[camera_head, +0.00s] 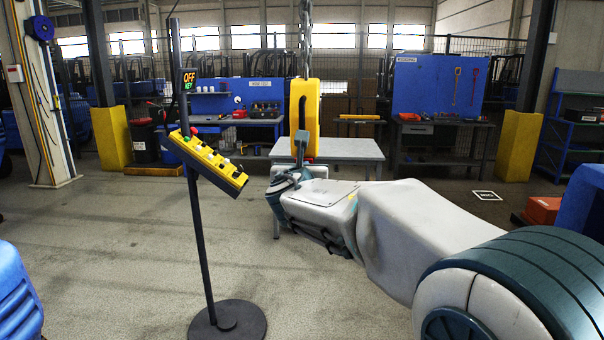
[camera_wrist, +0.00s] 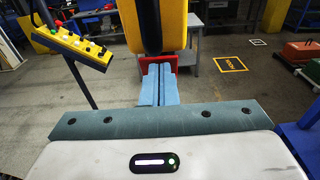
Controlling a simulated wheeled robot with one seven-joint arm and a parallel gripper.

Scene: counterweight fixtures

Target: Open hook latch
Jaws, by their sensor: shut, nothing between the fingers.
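A yellow hook block (camera_head: 313,120) hangs from a chain in the middle of the head view. It fills the top of the wrist view (camera_wrist: 173,22), with a dark curved part (camera_wrist: 150,22) along it. A red piece (camera_wrist: 187,58) shows just below the block, partly hidden behind my fingers; it may be the latch. My gripper (camera_wrist: 157,70) is shut and empty, its blue-grey fingers close together. The fingertips are right at the red piece and under the dark part. I cannot tell whether they touch. In the head view my gripper (camera_head: 301,138) overlaps the block's lower end.
A yellow button panel (camera_head: 208,160) stands on a black post at the left, with a display (camera_head: 188,78) reading "OFF". A grey table (camera_head: 345,149) is behind the block. Blue workbenches and yellow-based columns stand farther back.

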